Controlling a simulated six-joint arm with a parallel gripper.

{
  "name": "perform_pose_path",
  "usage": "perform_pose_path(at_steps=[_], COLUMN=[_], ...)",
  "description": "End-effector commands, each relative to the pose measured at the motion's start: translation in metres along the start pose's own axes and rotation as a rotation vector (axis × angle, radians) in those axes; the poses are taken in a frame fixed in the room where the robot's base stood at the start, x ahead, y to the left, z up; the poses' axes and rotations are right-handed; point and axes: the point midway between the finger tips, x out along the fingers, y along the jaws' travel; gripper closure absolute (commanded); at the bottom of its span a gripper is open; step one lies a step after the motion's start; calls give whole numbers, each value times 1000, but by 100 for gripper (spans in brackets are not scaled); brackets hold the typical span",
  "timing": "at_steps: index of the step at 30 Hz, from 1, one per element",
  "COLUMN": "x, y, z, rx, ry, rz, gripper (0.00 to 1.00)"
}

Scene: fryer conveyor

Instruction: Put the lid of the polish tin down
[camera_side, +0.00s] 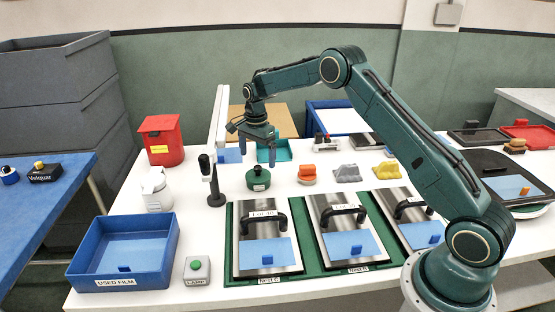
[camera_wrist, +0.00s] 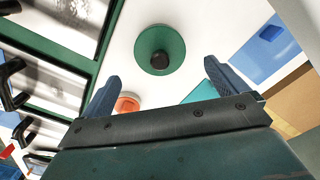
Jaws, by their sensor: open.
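The polish tin (camera_side: 258,183) appears to be the round dark green tin standing upright on the white table. Its green lid (camera_side: 258,173), with a black knob, appears to sit on top of it. In the wrist view the lid (camera_wrist: 143,48) shows from above as a green disc with the knob near its middle, hiding any tin below it. My gripper (camera_side: 258,156) is open and empty, pointing down above and slightly behind the tin, clear of it. In the wrist view its two blue fingers (camera_wrist: 164,70) are spread apart, with the lid beyond their tips.
A post on a black base (camera_side: 216,199) stands left of the tin. An orange-topped item (camera_side: 307,174) sits to its right. Green-framed plates with black handles (camera_side: 265,245) lie in front.

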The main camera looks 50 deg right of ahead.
Motion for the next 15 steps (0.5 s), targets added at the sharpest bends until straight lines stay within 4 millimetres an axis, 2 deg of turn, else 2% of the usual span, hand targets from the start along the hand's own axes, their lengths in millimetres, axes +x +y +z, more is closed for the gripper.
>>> perform_pose_path(at_steps=[3, 9, 15], x=[-23, -55, -76], y=[-1, 0, 0], z=[0, 0, 0], rx=[0, 0, 0], ry=[1, 1, 0], rz=[-4, -3, -1], gripper=[2, 2, 2])
